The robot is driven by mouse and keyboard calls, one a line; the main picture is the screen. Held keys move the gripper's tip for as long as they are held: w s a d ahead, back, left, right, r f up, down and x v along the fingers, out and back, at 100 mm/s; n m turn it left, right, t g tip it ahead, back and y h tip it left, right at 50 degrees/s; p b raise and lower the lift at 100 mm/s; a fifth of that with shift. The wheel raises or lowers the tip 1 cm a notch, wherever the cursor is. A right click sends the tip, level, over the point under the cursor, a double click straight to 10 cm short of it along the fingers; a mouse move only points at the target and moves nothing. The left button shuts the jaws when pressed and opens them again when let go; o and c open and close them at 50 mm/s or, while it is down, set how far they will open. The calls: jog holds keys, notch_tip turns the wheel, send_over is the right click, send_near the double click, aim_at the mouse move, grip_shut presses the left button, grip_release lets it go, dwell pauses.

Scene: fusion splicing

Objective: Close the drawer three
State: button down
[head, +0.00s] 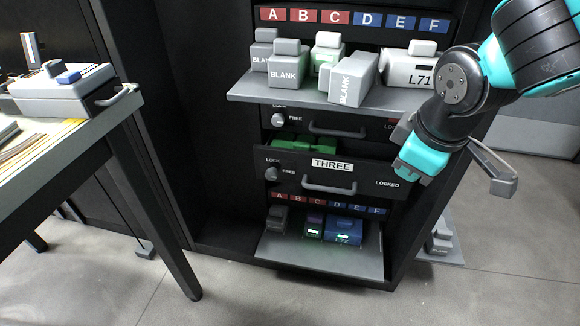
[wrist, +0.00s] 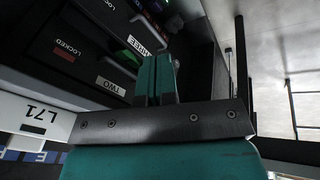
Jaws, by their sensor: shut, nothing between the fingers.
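Drawer three (head: 310,173) is black with a white THREE label and a grey bar handle. It is pulled part way out of the cabinet, with green contents showing behind its front. In the wrist view its front (wrist: 154,62) shows at the upper left, beyond the fingers. My gripper (head: 411,170) is at the right end of that front, by the word LOCKED. Whether it touches the drawer I cannot tell. In the wrist view the teal fingers of my gripper (wrist: 156,78) are together, with nothing between them.
Above, a pulled-out shelf (head: 290,95) holds grey blocks and a white L71 unit (head: 405,70). A table (head: 50,150) with a grey device stands at the left. The floor at front right is clear.

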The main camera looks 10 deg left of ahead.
jog(key=w+a+f+n+t+h+b, duration=0.35)
jog(key=w+a+f+n, duration=0.25)
jog(key=w+f, duration=0.25)
jog(key=n+t+y+p, duration=0.1)
jog(key=n+t+y, duration=0.1)
jog(key=n+t, duration=1.2)
send_near(293, 154)
jog(key=w+r+n+g+b, duration=0.1)
jog(key=w, duration=0.1)
jog(key=w+n+g+b, duration=0.1)
jog(key=w, duration=0.1)
jog(key=w+r+g+b, duration=0.1)
jog(key=w+b, duration=0.1)
jog(key=shift+d+r+n, duration=0.1)
jog(key=shift+r+n, duration=0.2)
jog(key=shift+n, duration=0.1)
jog(key=shift+w+r, duration=0.1)
jog(key=shift+w, duration=0.45)
